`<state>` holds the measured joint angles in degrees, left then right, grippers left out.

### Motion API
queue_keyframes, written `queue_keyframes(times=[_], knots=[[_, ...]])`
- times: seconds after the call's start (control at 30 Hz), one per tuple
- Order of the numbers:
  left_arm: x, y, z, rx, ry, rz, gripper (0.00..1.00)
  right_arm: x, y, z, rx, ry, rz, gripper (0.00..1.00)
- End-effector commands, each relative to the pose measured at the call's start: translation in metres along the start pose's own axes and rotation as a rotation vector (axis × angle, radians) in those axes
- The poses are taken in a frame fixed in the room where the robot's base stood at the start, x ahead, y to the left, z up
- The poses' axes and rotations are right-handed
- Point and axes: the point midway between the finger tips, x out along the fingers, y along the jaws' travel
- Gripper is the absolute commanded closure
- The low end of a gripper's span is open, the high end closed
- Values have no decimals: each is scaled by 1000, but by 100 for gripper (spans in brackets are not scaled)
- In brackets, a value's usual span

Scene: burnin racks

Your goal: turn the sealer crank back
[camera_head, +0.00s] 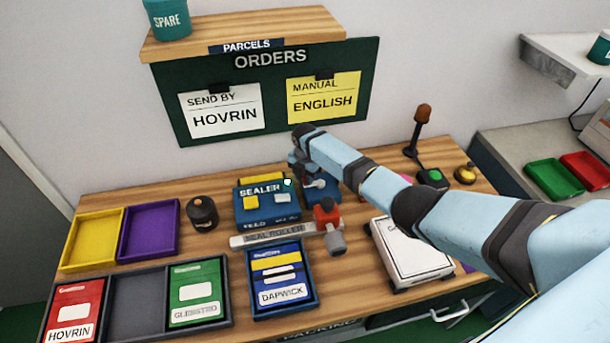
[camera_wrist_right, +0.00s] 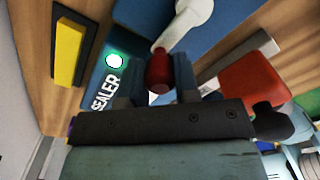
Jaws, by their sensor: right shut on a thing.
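The blue sealer (camera_head: 262,214) stands on the wooden bench below the orders board, with a small lit lamp (camera_head: 287,182) on top. Its pale crank arm (camera_head: 315,184) shows at the sealer's right side, partly under my right gripper (camera_head: 302,168). In the right wrist view the crank arm (camera_wrist_right: 190,22) ends in a dark red handle (camera_wrist_right: 159,72). The fingers of my right gripper (camera_wrist_right: 157,85) are shut on that handle. The sealer's lamp (camera_wrist_right: 115,60) glows pale green there. My left gripper is not in view.
The seal roller (camera_head: 275,234) with its red knob (camera_head: 326,212) lies just in front of the sealer. The Dapwick tray (camera_head: 312,297) is nearer. Yellow (camera_head: 92,240) and purple (camera_head: 149,230) trays stand left. A white box (camera_head: 410,250) lies under my right arm.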

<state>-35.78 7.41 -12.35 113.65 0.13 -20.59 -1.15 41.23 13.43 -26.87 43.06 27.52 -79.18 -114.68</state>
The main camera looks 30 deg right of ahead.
Motion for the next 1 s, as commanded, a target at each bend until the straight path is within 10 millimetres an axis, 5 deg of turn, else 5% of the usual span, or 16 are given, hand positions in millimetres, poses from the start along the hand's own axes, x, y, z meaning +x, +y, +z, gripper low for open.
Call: queue_keyframes(times=[0.3,0.33,0.43,0.77,1.0], knots=[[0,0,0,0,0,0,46,0,0,0,-2,1,-1,95],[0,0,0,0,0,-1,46,0,0,0,-2,1,-1,67],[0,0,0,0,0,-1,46,0,0,0,-2,1,-1,46],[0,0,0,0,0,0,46,-3,0,0,-1,0,0,46],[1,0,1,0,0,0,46,-41,0,1,-2,-3,3,46]])
